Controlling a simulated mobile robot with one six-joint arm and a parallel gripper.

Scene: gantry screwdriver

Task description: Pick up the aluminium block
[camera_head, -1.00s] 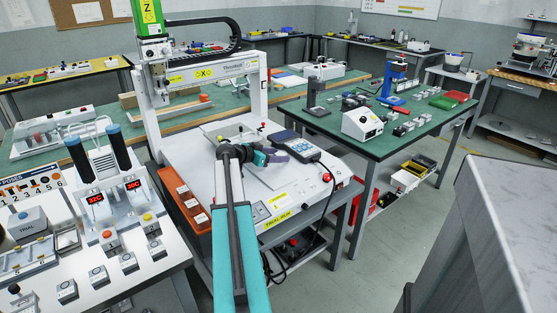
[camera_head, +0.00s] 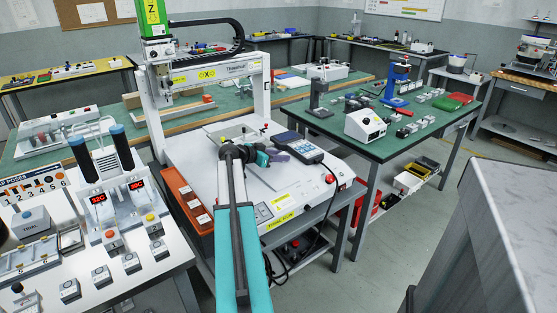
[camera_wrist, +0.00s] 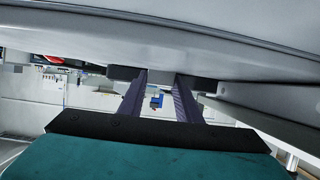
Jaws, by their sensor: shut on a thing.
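My gripper (camera_head: 278,155) is over the white bed of the gantry screwdriver (camera_head: 285,192), beside the blue-grey handheld pendant (camera_head: 305,150). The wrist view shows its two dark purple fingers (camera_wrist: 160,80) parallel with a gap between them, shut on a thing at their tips. A broad pale grey surface (camera_wrist: 170,45) fills the top of that view, just past the fingertips. The aluminium block is not clearly made out in either view; my gripper and wrist hide the spot in the head view.
The orange-brown tray (camera_head: 186,200) lines the bed's left edge. The gantry's upright (camera_head: 262,95) stands behind. A red button (camera_head: 331,179) is at the bed's right corner. A green-topped bench (camera_head: 385,140) stands to the right.

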